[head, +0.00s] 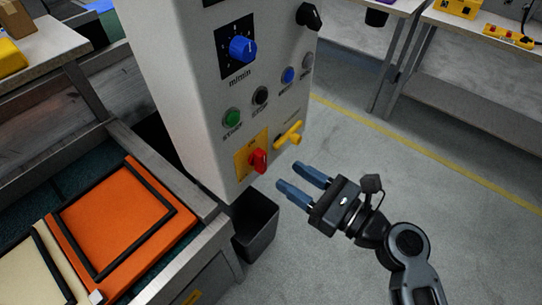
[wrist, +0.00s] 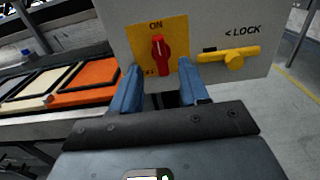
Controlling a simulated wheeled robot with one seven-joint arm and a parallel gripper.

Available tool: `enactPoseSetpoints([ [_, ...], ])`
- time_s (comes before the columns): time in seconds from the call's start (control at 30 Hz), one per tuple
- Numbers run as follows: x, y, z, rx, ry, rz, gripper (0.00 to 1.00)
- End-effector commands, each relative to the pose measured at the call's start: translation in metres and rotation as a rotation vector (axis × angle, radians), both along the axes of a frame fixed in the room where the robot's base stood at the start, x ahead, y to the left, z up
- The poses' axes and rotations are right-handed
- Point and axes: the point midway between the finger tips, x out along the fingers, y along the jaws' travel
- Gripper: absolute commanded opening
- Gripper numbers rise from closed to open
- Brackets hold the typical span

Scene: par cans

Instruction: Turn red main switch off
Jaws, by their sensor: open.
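The red main switch (head: 258,160) sits on a yellow plate (head: 246,152) low on the front of a grey control cabinet (head: 190,90). In the wrist view the red switch (wrist: 160,56) has its handle upright, pointing at the ON label on the yellow plate (wrist: 176,33). My gripper (head: 303,183) is open and empty, to the right of and slightly below the switch in the head view. In the wrist view its blue fingers (wrist: 160,92) are apart, one on each side below the switch. I cannot tell whether they touch the panel.
A yellow lock handle (head: 289,134) sticks out right of the switch. Buttons and a blue knob (head: 242,48) are above. A black bin (head: 256,226) stands below the cabinet. A conveyor with an orange panel (head: 120,222) is at left. Open floor lies right.

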Motion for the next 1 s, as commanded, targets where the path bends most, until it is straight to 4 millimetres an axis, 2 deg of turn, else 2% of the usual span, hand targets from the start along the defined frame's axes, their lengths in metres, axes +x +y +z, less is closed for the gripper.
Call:
enactPoseSetpoints([
  [0.5,0.042,0.054,0.001,0.004,0.001,0.002,0.45],
  [0.9,0.047,0.060,0.001,0.003,0.000,0.000,0.45],
  [1.0,0.047,0.060,0.001,0.003,0.000,0.000,0.35],
])
